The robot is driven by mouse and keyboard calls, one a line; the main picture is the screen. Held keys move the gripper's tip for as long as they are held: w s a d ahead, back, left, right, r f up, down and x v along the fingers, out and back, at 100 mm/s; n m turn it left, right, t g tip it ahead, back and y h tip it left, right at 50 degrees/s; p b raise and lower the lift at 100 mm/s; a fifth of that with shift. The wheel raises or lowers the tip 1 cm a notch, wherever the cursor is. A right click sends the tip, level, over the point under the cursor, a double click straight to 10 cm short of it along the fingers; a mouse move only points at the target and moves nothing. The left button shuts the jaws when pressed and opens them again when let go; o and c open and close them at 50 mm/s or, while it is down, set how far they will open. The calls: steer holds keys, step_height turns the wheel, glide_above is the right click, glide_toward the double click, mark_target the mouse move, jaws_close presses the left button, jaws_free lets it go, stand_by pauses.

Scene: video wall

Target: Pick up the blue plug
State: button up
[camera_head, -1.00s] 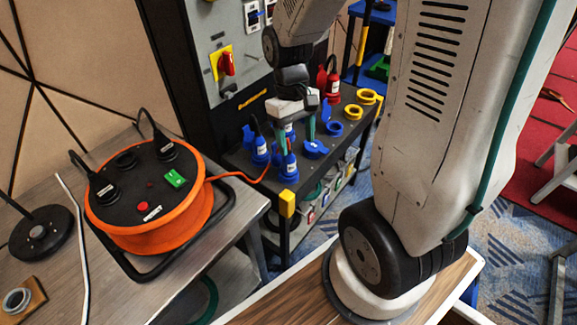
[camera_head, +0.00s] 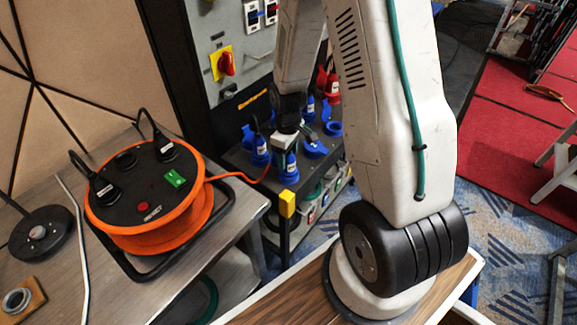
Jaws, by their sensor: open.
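Several blue plugs stand on the dark shelf unit (camera_head: 240,158). One blue plug (camera_head: 288,172) stands upright near the front corner, and another blue plug (camera_head: 259,152) with a black cable stands left of it. A further blue plug (camera_head: 308,108) shows behind my gripper. My gripper (camera_head: 286,146) is open and points down, directly over the front plug, with the plug's top hidden by it. I cannot tell whether the fingers touch the plug. My own arm hides the right part of the shelf.
Blue sockets (camera_head: 315,150) lie right of the gripper. A red plug (camera_head: 329,84) stands farther back by the grey panel (camera_head: 235,38). An orange cable reel (camera_head: 150,235) sits on the table at left, its cable running to the shelf. A yellow block (camera_head: 287,203) marks the shelf corner.

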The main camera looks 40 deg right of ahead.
step_height(320, 180, down, 2)
steer(key=shift+f, duration=0.15)
steer(key=c, duration=1.2)
steer(key=shift+o, duration=0.2)
